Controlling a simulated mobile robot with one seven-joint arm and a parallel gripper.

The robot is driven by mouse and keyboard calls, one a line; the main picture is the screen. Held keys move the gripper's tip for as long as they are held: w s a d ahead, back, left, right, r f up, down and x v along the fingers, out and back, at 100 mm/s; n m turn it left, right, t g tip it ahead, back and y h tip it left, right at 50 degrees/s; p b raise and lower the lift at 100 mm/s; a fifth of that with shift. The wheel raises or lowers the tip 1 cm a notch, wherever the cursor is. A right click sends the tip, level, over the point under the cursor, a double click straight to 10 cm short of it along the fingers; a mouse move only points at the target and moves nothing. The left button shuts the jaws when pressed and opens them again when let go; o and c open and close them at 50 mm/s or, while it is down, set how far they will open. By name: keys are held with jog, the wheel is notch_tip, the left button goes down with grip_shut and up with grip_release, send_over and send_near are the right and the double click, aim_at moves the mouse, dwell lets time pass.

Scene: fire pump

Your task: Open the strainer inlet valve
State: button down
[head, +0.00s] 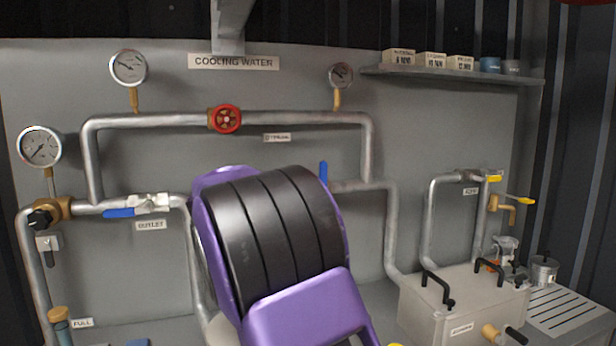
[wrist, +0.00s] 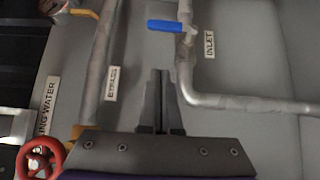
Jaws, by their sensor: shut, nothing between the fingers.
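The inlet valve's blue lever (wrist: 164,26) is beyond my fingertips in the wrist view. It joins a silver valve body on a grey pipe (wrist: 184,70), with the INLET label (wrist: 209,44) beside it. In the head view the lever (head: 323,171) stands upright, across the horizontal pipe, partly hidden by my arm. My gripper (wrist: 160,74) is shut and empty, apart from the lever. In the head view my purple and black arm hides my gripper, the valve body and the label.
The outlet valve (head: 150,201) has a blue lever lying along its pipe. A red handwheel (head: 226,119) sits on the upper bypass pipe, which also shows in the wrist view (wrist: 97,70). A grey tank (head: 460,299) with black handles stands at right. Gauges and a shelf (head: 455,74) are above.

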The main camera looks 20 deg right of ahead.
jog(key=s+d+p+x, duration=0.2)
jog(key=x, duration=1)
jog(key=shift+w+d+p, duration=0.25)
jog(key=shift+d+p, duration=0.05)
jog(key=shift+p, duration=0.1)
jog(key=shift+s+d, duration=0.15)
